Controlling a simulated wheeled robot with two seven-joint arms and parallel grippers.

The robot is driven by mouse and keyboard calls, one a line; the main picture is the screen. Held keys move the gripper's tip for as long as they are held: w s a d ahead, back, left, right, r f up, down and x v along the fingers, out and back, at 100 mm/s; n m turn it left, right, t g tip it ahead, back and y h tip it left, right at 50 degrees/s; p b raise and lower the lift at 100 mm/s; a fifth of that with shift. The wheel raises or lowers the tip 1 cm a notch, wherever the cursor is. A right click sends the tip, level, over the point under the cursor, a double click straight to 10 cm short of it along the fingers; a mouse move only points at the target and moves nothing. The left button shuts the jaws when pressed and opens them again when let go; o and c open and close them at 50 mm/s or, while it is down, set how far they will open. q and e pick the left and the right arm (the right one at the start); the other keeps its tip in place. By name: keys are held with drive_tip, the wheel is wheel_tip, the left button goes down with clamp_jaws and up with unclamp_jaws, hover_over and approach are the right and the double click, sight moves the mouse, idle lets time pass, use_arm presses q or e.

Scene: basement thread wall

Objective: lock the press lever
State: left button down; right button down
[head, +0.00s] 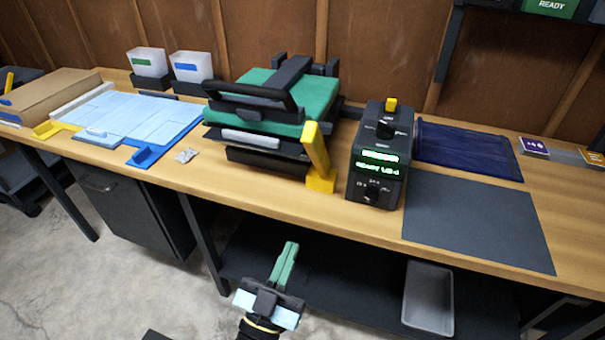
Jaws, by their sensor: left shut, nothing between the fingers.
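The press (271,100) stands on the wooden bench, with a green upper platen and a dark curved handle bar (250,92) across its front. A yellow lever (317,150) stands nearly upright at the press's front right corner, on a yellow foot. My left gripper (289,250) is below and in front of the bench edge, its fingers shut and empty, pointing up towards the bench. It is apart from the lever and the press. Whether the lever is latched cannot be told. My right gripper is not in view.
A dark control box (381,160) with green displays stands just right of the lever. A dark grey mat (477,219) and a blue tray (468,147) lie further right. A grey bin (427,297) sits on the lower shelf.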

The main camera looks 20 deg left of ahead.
sight(307, 147)
use_arm(q)
drive_tip(key=r, duration=0.1)
drive_tip(key=r+n+t+y, duration=0.1)
drive_tip(key=r, duration=0.1)
drive_tip(key=s+r+t+y, duration=0.1)
drive_tip(key=r, duration=0.1)
drive_tip(key=shift+s+a+r+n, duration=0.1)
drive_tip(key=shift+a+n, duration=0.2)
drive_tip(key=shift+a, duration=0.1)
drive_tip(key=x, duration=1.3)
drive_tip(key=shift+w+r, duration=0.2)
drive_tip(key=shift+w, duration=0.25)
